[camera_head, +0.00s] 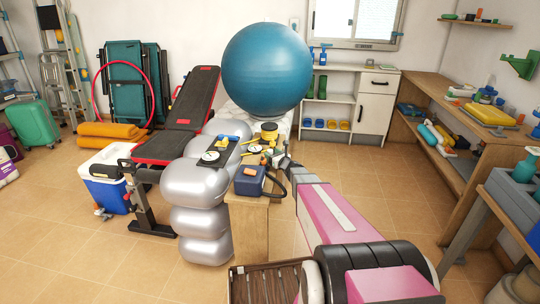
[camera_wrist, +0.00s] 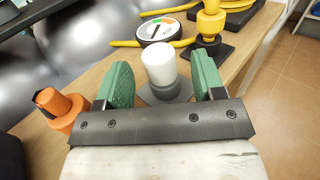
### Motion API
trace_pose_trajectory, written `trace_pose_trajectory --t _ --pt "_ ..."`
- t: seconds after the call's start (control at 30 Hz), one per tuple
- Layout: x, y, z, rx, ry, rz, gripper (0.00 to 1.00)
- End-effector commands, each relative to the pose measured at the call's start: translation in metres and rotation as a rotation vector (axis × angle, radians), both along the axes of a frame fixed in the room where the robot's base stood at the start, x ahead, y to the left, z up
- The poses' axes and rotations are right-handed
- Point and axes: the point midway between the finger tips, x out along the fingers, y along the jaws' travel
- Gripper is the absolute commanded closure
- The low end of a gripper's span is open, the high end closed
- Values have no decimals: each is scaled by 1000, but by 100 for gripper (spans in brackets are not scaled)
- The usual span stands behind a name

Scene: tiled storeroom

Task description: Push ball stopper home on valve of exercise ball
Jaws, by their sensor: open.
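A large blue exercise ball (camera_head: 267,70) rests on a pale support behind the small wooden table (camera_head: 248,225). In the wrist view, a white cylindrical plug (camera_wrist: 159,64) stands upright on a grey collar with a flat grey base (camera_wrist: 150,96); it looks like the stopper on a valve, but I cannot tell how deeply it is seated. My gripper (camera_wrist: 160,75) is open, its green-padded fingers on either side of the plug, with a visible gap on each side. In the head view my gripper (camera_head: 284,161) is small, over the table's right side.
A round gauge (camera_wrist: 158,29) with a yellow hose and a yellow fitting (camera_wrist: 211,20) stand beyond the plug. An orange fitting (camera_wrist: 60,108) is close left of my gripper. A navy box (camera_head: 250,181) sits on the table's front. Silver inflated cushions (camera_head: 195,185) crowd its left; floor is free rightward.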

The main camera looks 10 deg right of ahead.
Motion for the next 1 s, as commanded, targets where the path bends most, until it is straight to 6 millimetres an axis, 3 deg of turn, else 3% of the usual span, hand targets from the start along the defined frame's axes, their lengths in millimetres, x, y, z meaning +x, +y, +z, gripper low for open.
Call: trace_pose_trajectory --t 0.1,0.33,0.5,0.83,1.0 --pt "13 5 0 -1 0 -1 37" --pt "12 6 0 0 0 -1 37" --pt "12 6 0 0 0 -1 90" --pt "12 6 3 0 -1 -1 90" --pt "11 6 22 0 -2 0 90"
